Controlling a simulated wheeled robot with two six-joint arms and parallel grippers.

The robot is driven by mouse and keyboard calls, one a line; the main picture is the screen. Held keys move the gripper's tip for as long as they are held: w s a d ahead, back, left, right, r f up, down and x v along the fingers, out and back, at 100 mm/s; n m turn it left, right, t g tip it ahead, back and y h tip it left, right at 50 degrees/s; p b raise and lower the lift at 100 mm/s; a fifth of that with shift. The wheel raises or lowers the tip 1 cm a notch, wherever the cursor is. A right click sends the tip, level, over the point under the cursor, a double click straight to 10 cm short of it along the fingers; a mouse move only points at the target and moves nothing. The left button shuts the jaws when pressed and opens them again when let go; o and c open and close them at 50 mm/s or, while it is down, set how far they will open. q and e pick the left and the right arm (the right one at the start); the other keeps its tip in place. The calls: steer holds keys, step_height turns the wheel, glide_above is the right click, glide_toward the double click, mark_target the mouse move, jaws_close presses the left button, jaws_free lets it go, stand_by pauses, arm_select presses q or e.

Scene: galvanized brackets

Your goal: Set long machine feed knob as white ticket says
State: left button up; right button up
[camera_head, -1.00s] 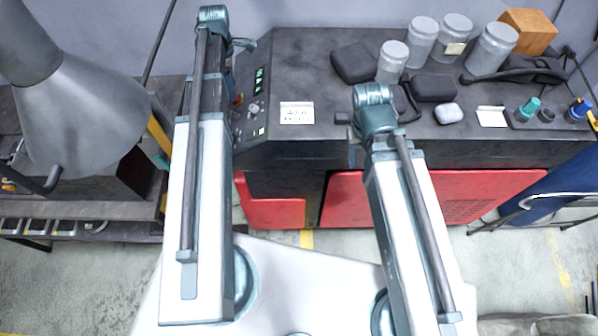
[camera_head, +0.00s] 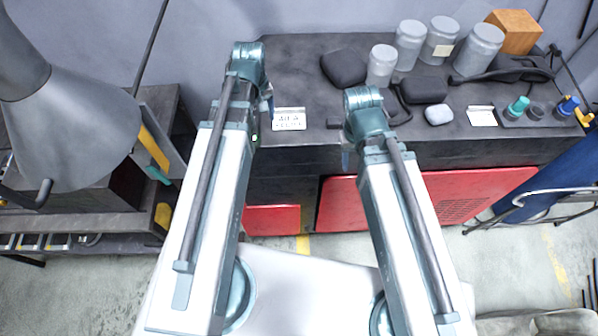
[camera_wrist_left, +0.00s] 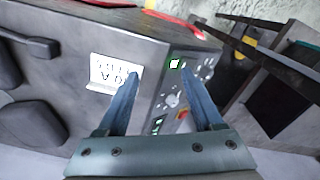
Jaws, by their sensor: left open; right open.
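The long dark machine (camera_head: 300,60) has red lower panels. A white ticket (camera_head: 289,119) with dark writing stands on its top near the left end. The ticket also shows in the left wrist view (camera_wrist_left: 113,74), upside down and unreadable. In that view the machine's end panel carries a pale knob (camera_wrist_left: 171,100), smaller knobs and green displays (camera_wrist_left: 175,63). My left gripper (camera_wrist_left: 160,80) is open and empty, its fingers apart over the ticket side and the panel. In the head view my left arm hides most of the panel. My right gripper (camera_head: 347,155) is open by the machine's front edge, mostly hidden.
Grey jars (camera_head: 408,45), an orange-brown box (camera_head: 513,32) and dark pads (camera_head: 422,90) stand on the machine top. A second white card (camera_head: 481,116) lies beside a box with teal and blue knobs (camera_head: 517,107).

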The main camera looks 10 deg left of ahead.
arm_select(q)
steer(key=s+d+m, duration=0.4)
steer(key=m, duration=0.2)
steer(key=s+d+f+m+b, duration=0.1)
steer(key=s+d+f+b, duration=0.1)
steer(key=d+f+b, duration=0.2)
steer(key=s+d+f+m+b, duration=0.1)
steer(key=d+f+b, duration=0.3)
steer(key=f+b, duration=0.7)
steer(key=shift+s+d+f+m+y, duration=0.2)
steer(key=shift+s+d+m+y, duration=0.2)
steer(key=shift+m, duration=0.4)
